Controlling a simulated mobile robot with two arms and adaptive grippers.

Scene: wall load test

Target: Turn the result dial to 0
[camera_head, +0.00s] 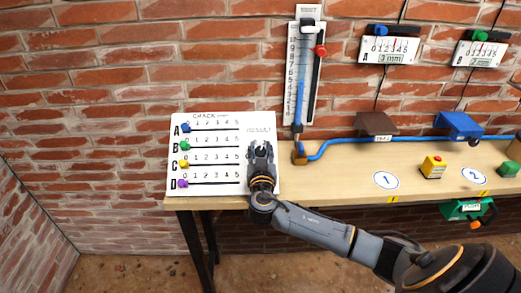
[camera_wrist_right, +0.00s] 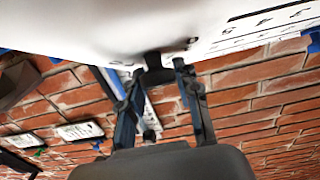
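The white check board (camera_head: 222,118) leans against the brick wall on the left of the bench. It bears sliders A to D and a RESULT label at its upper right. My right gripper (camera_head: 261,148) is at the board under that label and hides the dial there. In the right wrist view a dark knob, seemingly the result dial (camera_wrist_right: 154,62), lies between the two fingertips of my right gripper (camera_wrist_right: 159,70). The fingers stand apart on either side of it; I cannot tell whether they touch it. The dial's pointer and reading are hidden. My left gripper is not in view.
The wooden bench (camera_head: 335,179) runs right from the board. A vertical scale (camera_head: 303,75) with a red slider (camera_head: 320,51) hangs above. A blue tube (camera_head: 352,141), a yellow button box (camera_head: 433,167) and wall gauges (camera_head: 389,51) are farther right. My right arm crosses the bench's front edge.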

